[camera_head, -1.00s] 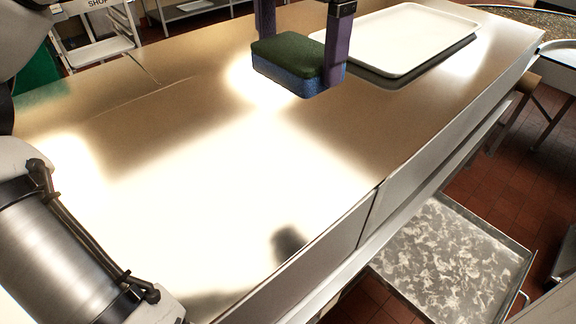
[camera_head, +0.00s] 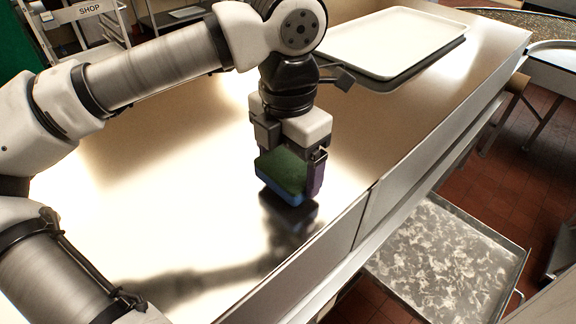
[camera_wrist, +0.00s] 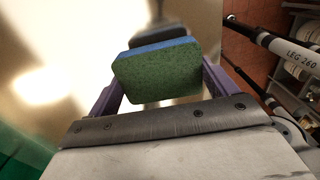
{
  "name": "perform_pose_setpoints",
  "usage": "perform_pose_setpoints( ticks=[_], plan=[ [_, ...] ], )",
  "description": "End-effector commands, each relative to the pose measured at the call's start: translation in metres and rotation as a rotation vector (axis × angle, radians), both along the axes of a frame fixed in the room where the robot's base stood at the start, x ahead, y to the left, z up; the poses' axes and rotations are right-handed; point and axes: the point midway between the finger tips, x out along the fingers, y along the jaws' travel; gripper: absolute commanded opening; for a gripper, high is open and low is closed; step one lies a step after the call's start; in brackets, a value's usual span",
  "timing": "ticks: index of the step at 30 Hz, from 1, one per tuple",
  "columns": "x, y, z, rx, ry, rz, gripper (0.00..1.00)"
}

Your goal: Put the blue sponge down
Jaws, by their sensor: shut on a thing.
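The blue sponge (camera_head: 284,178) has a green top layer and a blue lower layer. It is held between the purple fingers of my gripper (camera_head: 289,174), low over the front part of the metal counter (camera_head: 180,205). A dark reflection shows just below it, and I cannot tell whether it touches the surface. In the wrist view the sponge (camera_wrist: 158,70) shows its green face, with a blue edge at the top, between the fingers of my gripper (camera_wrist: 160,80).
A white tray (camera_head: 395,40) lies at the back right of the counter. The counter's front edge (camera_head: 350,225) is close to the right of the sponge. A marbled grey tray or drawer (camera_head: 445,260) juts out below. The counter to the left is clear.

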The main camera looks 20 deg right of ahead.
Motion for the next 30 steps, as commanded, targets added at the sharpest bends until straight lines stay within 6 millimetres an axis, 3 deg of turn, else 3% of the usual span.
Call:
perform_pose_setpoints(
  ticks=[5, 16, 17, 19, 30],
  plan=[
    [0.0, 0.0, -0.02, 0.0, 0.001, 0.0, 0.67],
    [0.0, 0.0, -0.026, -0.001, 0.0, 0.0, 0.67],
    [0.0, 0.0, -0.024, -0.001, 0.0, 0.0, 0.89],
    [0.0, 0.0, -0.023, -0.001, 0.0, 0.0, 0.98],
    [0.0, 0.0, -0.017, -0.001, 0.0, 0.001, 1.0]
  ],
)
